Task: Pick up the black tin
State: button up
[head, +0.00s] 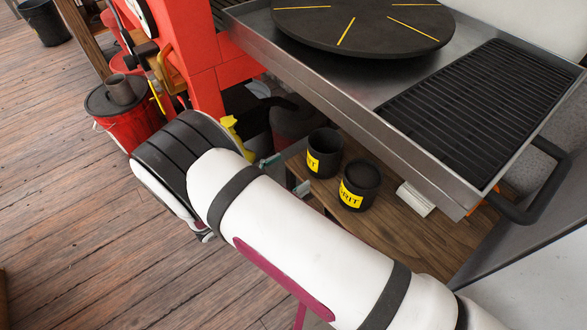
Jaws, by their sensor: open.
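Two black tins with yellow labels stand upright on a low wooden shelf, below the metal tray. The left black tin (324,143) looks open at the top, with part of its label showing. The right black tin (364,174) stands nearer and looks closed on top; its label ends in "RIT". My gripper (286,174) is open, just left of the tins. Only its two fingertips show past my white arm, apart and with nothing visible between them. The rest of the gripper is hidden behind the arm.
A metal tray (345,108) with a dark turntable (365,22) and a black grate (480,105) overhangs the shelf (410,232). A white block (415,199) lies right of the tins. A red bucket (128,118) and red machine (195,65) stand left. Wooden floor (60,190) is clear.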

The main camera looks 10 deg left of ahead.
aim_at(362, 179)
jog(key=k+j, duration=0.8)
jog(key=j, duration=0.15)
